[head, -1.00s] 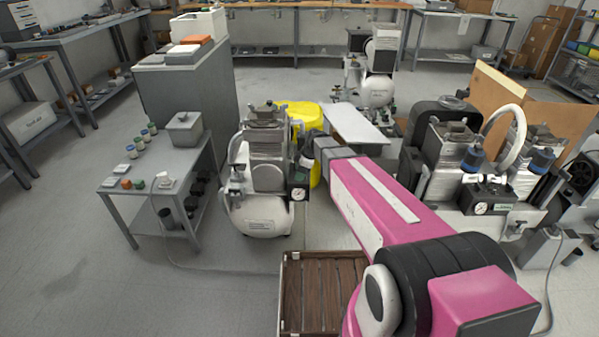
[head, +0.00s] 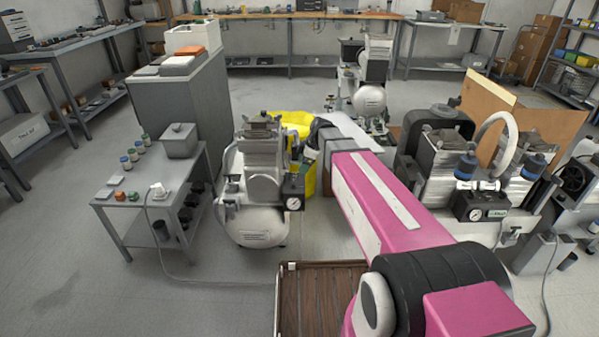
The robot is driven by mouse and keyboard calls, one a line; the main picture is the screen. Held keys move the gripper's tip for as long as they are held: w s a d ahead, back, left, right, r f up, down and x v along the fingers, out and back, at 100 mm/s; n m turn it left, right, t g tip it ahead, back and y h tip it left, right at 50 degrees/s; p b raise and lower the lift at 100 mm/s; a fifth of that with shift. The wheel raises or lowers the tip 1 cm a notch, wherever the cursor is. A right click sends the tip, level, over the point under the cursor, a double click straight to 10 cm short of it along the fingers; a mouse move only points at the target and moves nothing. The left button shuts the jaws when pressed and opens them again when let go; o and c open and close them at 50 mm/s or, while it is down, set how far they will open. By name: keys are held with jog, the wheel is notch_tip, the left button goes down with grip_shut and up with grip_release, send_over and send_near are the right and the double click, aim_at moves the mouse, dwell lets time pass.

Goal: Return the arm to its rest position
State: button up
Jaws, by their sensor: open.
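My arm reaches from the lower right towards the middle of the head view, with a pink link (head: 385,205) and a black joint. Beyond the pink link, a grey joint and a white section point away over the floor. My gripper cannot be made out; the far end of the arm is hidden or merges with the things behind it.
A white-tanked compressor (head: 258,222) stands left of the arm, with a yellow bin (head: 297,120) behind it. A twin compressor (head: 440,165) stands close on the right. A small grey table (head: 128,215) is at left. A brown slatted platform (head: 318,300) lies low in front. Floor at left is clear.

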jog(key=shift+d+r, duration=0.2)
jog(key=shift+r, duration=0.25)
jog(key=s+d+f+m+h, duration=0.2)
jog(key=s+d+f+m, duration=0.1)
jog(key=s+d+m, duration=0.4)
jog(key=s+d+f+m+h, duration=0.2)
jog(key=s+d+f+m, duration=0.1)
jog(key=s+d+m, duration=0.4)
jog(key=s+m, duration=0.3)
jog(key=s, duration=0.1)
jog(key=shift+s+d+f+m, duration=0.15)
jog(key=shift+s+d+m, duration=0.25)
